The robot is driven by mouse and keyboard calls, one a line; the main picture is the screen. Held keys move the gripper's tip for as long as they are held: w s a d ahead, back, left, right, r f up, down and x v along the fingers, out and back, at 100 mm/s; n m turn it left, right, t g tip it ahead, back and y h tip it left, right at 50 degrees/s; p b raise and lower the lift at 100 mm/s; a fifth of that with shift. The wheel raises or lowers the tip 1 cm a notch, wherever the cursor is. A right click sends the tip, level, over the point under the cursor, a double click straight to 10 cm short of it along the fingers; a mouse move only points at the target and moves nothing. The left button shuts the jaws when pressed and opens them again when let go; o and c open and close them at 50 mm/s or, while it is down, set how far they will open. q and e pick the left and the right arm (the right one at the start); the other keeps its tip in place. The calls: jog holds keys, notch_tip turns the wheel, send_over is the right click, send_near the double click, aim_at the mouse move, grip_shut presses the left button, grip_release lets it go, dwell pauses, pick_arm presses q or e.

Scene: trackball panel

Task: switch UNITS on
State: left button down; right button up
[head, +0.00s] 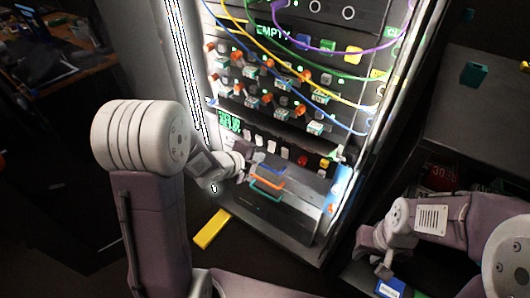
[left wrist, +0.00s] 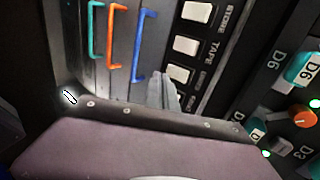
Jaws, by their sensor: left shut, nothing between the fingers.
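The front panel carries a row of small square keys. White keys (head: 285,153) show in the head view, with a red key (head: 302,160) and a yellow key (head: 324,163) to their right. In the left wrist view white keys (left wrist: 186,45) stand beside labels, one reading TAPE; I cannot read a UNITS label, so I cannot tell which key it is. My left gripper (head: 241,178) is shut and empty, close to the left part of the key row; its fingers (left wrist: 165,88) are by the lowest visible white key. My right gripper (head: 384,271) is low at the right, its jaws unclear.
Blue, orange and green handles (head: 267,184) stick out below the keys, close to my left gripper. Cables and orange knobs (head: 301,78) fill the panel above. A yellow block (head: 212,229) lies on the floor at the left. A dark cabinet (head: 490,110) stands at the right.

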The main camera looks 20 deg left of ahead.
aim_at(270, 149)
pick_arm(q)
jog(key=shift+w+d+f, duration=0.1)
jog(key=shift+w+d, duration=0.15)
jog(key=shift+w, duration=0.35)
jog(key=shift+w+d+f, duration=0.1)
jog(key=shift+w+d, duration=0.1)
jog(key=shift+w, duration=0.45)
jog(key=shift+w+d, duration=0.25)
jog(key=shift+w, duration=0.35)
jog(key=shift+f+b, duration=0.2)
jog(key=shift+b, duration=0.2)
jog(key=t+b, duration=0.1)
jog(key=b, duration=0.2)
jog(key=shift+w, duration=0.1)
jog(key=shift+r, duration=0.15)
